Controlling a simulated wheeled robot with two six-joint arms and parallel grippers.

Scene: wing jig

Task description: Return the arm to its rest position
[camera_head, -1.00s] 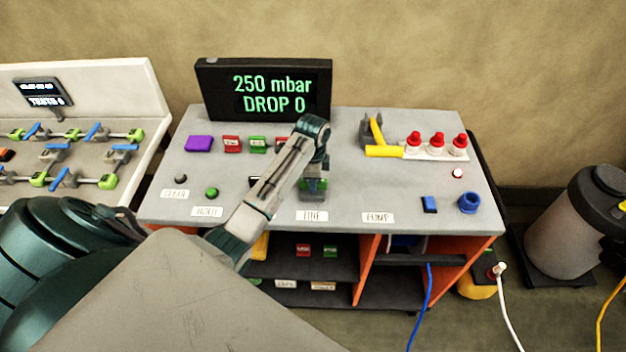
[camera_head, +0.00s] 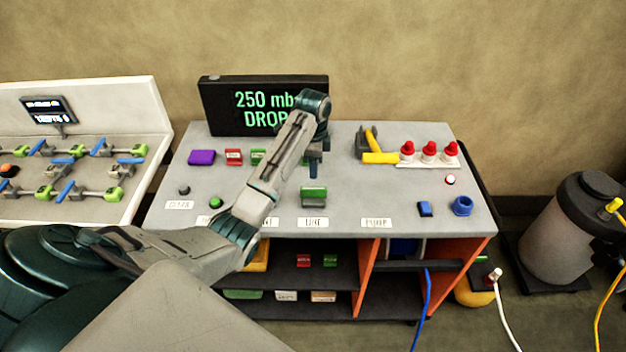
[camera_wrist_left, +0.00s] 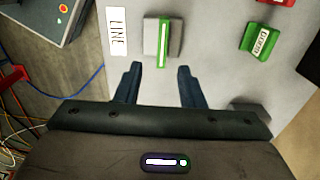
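My left arm (camera_head: 280,170) reaches from the lower left over the grey worktop (camera_head: 370,205). Its gripper (camera_head: 313,168) points down above the top, partly hidden behind the arm's last links. In the left wrist view the two dark fingers (camera_wrist_left: 158,80) stand apart with nothing between them, so it is open. A grey block with a green bar (camera_head: 313,194) sits behind the LINE label; in the wrist view it (camera_wrist_left: 163,42) lies just beyond the fingertips, apart from them. My right gripper is not in view.
A black display (camera_head: 225,105) reading 250 mbar stands at the back, partly covered by my arm. A yellow-handled hammer (camera_head: 380,158) and red-capped bottles (camera_head: 429,152) are at the back right. A purple block (camera_head: 201,157) is at the left.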

